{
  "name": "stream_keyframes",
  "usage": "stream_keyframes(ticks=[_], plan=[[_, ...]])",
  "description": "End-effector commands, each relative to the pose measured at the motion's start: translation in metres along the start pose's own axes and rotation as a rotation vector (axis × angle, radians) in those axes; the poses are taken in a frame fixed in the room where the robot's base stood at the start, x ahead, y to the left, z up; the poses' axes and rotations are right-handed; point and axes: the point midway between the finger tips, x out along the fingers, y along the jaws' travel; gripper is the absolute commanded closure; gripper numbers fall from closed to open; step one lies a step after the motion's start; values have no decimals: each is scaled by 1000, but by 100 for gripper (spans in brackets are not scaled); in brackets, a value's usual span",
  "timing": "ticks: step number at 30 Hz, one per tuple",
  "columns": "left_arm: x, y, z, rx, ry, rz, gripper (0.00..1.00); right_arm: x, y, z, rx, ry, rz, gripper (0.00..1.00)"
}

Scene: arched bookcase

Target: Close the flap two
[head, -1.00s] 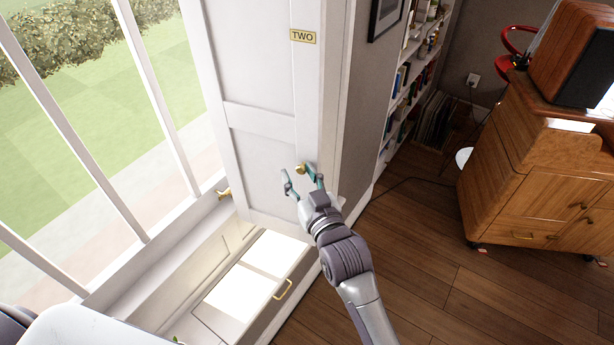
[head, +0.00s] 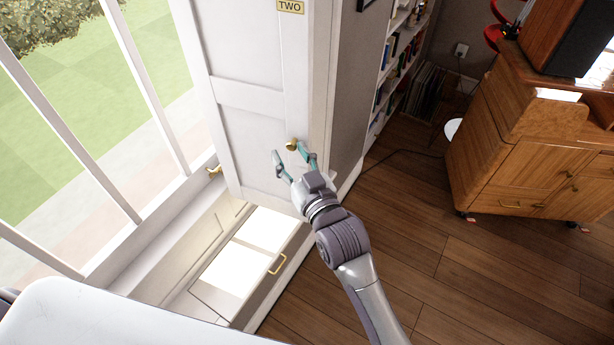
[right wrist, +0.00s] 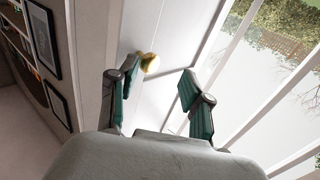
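The flap two (head: 258,60) is a tall white panelled shutter leaf with a brass plate reading TWO (head: 290,6) near its top. It stands at the window's right side, next to the wall. Its round brass knob (head: 291,145) shows low on its right edge, and also in the right wrist view (right wrist: 150,62). My right gripper (head: 293,154) is open, its fingers apart just in front of the knob. In the right wrist view the knob appears beyond the fingers, nearer the left one; contact cannot be told. My left gripper is not in view.
A white window seat with a brass handle (head: 277,264) lies below the flap. Another brass handle (head: 214,171) is on the window sill. A wooden cabinet (head: 530,150) stands at right on clear wooden floor (head: 400,235). Bookshelves are behind the wall.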

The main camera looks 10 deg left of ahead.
Motion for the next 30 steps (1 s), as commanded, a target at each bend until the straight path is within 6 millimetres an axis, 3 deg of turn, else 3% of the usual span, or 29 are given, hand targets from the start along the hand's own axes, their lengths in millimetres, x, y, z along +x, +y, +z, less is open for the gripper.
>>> stream_keyframes(ticks=[6, 13, 26, 28, 30], plan=[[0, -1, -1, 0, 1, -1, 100, -50, 2, 3, 1, -6, 1, 51], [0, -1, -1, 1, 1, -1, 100, -87, 3, 3, 1, -6, 2, 51], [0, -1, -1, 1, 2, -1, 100, -96, 3, 2, 1, -6, 3, 51], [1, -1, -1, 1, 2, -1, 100, -96, 4, 8, 2, -15, 5, 51], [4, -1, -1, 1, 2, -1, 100, -95, 8, 29, 3, -50, 14, 51]])
